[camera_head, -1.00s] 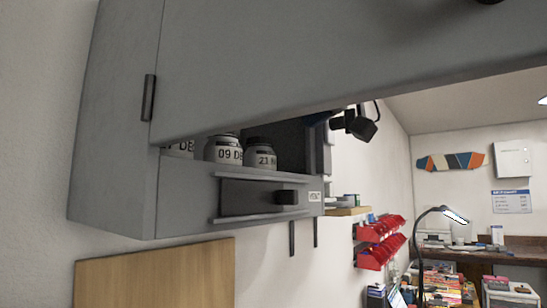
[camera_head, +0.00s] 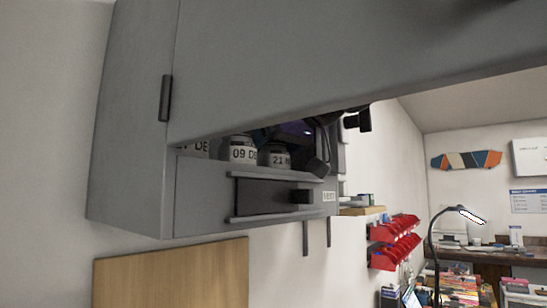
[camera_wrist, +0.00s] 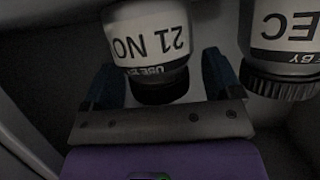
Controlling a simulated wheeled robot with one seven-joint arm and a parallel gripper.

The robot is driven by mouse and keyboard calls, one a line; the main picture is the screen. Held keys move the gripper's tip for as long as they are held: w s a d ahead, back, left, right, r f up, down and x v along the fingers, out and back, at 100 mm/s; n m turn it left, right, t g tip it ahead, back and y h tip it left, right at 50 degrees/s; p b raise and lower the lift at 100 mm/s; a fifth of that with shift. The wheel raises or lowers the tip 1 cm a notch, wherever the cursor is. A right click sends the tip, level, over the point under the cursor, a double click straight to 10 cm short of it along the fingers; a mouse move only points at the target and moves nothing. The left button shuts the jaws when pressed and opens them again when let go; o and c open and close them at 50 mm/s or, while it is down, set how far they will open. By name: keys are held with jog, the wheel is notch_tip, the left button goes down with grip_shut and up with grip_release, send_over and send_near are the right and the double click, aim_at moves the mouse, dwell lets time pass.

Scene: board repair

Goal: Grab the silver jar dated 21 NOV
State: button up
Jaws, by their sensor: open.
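The jar dated 21 NOV (camera_head: 279,159) stands in the open grey wall cabinet, its white label reading "21 N" in the head view. In the wrist view the jar (camera_wrist: 150,42) appears upside down, with "21 NO" on its label and a black lid. My gripper (camera_wrist: 158,68) is open, with one blue finger on each side of this jar's lid end. I cannot tell whether the fingers touch it. In the head view my gripper (camera_head: 272,137) is at the top of the jar and partly hides it.
A jar marked "09 DE" (camera_head: 243,151) stands just left of it; in the wrist view a neighbouring jar marked "EC" (camera_wrist: 289,40) is close beside the right finger. The cabinet's front ledge (camera_head: 275,176) and raised door (camera_head: 330,55) bound the opening.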

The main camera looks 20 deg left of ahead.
jog(key=c, duration=1.1)
